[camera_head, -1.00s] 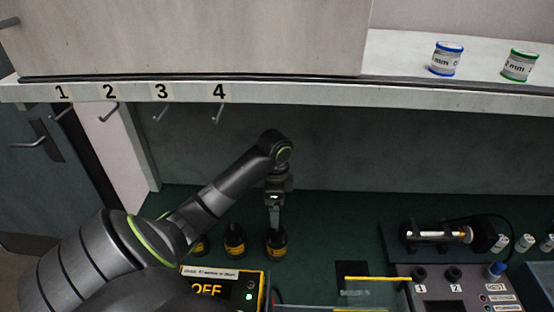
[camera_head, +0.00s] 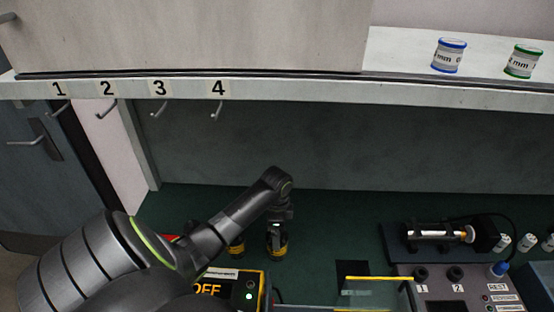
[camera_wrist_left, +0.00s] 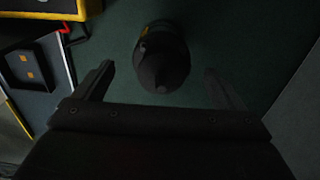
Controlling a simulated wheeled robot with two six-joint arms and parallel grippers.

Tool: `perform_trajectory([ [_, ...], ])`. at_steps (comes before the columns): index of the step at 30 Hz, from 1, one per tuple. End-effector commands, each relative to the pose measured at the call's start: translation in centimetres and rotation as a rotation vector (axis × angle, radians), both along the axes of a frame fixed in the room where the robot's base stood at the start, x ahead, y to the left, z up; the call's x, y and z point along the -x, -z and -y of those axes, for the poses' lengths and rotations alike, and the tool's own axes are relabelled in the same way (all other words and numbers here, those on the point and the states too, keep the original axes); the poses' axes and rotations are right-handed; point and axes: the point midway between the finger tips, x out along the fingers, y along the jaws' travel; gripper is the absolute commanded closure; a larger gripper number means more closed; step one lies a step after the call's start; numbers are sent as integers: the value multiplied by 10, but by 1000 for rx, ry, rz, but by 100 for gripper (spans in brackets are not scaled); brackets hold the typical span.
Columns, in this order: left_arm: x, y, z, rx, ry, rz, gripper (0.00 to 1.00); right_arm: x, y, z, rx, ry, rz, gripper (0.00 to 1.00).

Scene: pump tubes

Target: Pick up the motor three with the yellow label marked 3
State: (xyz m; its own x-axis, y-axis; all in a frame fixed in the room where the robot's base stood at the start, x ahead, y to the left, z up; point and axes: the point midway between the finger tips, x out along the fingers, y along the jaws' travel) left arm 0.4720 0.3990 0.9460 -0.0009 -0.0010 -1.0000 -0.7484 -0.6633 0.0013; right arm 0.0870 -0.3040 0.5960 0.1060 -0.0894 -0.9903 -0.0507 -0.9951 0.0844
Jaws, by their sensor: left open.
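A black motor with a yellow label (camera_head: 277,248) stands upright on the green bench top, below my left gripper (camera_head: 278,222). The mark on its label is too small to read. In the left wrist view the dark motor (camera_wrist_left: 162,60) lies between the two spread fingers of my left gripper (camera_wrist_left: 158,70), with a gap on each side. A second black motor with a yellow band (camera_head: 237,250) stands to its left, partly hidden by my left arm. My right gripper is not in view.
A yellow-edged box reading OFF (camera_head: 228,286) sits in front of the motors. A control panel (camera_head: 455,290) and a black device with a cylinder (camera_head: 435,236) are at the right. A white shelf (camera_head: 300,92) with hooks numbered 1 to 4 runs above. Bench behind the motors is clear.

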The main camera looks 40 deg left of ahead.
Motion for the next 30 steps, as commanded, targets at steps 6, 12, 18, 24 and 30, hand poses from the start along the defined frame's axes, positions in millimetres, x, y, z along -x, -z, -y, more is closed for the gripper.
perform_trajectory([
  [6, -2, 23, 0, 1, -1, -1, 9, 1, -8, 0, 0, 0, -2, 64],
  [12, -2, 30, -1, -2, 1, 1, 9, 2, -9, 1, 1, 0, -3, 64],
  [18, -2, 30, -1, -1, 1, 0, 16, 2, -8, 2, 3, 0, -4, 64],
  [24, -2, 29, -1, -1, 0, 0, 42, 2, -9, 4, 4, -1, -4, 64],
  [30, -2, 29, -1, -1, 0, 0, 68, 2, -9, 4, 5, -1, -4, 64],
])
